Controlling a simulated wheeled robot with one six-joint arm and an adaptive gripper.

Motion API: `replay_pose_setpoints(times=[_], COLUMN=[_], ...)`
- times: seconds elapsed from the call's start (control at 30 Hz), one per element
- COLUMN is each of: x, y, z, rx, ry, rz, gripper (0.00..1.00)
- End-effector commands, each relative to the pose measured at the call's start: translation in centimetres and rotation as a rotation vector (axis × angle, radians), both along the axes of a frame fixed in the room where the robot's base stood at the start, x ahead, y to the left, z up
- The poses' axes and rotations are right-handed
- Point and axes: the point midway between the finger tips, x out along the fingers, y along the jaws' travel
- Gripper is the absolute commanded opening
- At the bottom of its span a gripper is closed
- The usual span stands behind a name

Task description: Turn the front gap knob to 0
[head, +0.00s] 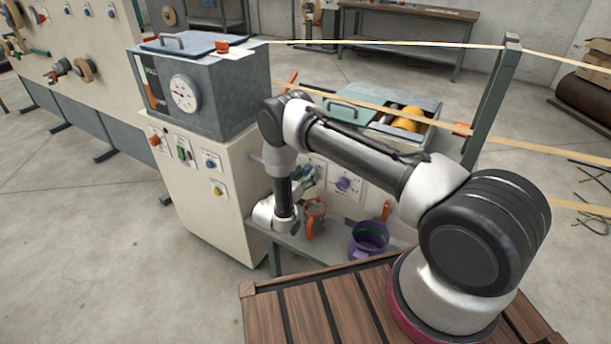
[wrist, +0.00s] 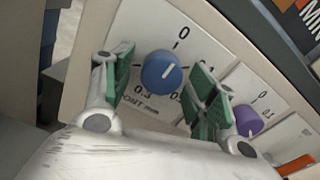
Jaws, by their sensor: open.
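The front gap knob (wrist: 160,72) is a round blue knob with a white pointer line, on a white plate (wrist: 215,55) lettered "FRONT mm" in the wrist view. The 0 is printed above and right of the knob; other numbers stand right and below. The pointer slants up and right, between the 0 and the number at the right. My gripper (wrist: 162,84) is open, with one green-padded finger at each side of the knob, seemingly with gaps. In the head view my gripper (head: 298,187) is at the machine's lower panel and mostly hides the knob.
A purple knob (wrist: 248,120) on its own plate is close to the right finger; it also shows in the head view (head: 343,184). The machine cabinet (head: 210,205) stands left of my arm.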

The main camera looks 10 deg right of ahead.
Motion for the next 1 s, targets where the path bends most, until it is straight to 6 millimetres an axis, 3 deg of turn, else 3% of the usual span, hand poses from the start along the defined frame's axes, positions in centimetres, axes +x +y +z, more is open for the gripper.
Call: replay_pose_setpoints(times=[0.17, 0.6, 1.0], x=[-1.3, -7.6, -8.5], y=[1.5, 7.7, 8.5], z=[0.0, 0.0, 0.0], rx=[0.0, -0.001, -0.001], ry=[0.0, 0.001, 0.001], rz=[0.004, 0.004, 0.001], gripper=[0.58, 0.58, 0.58])
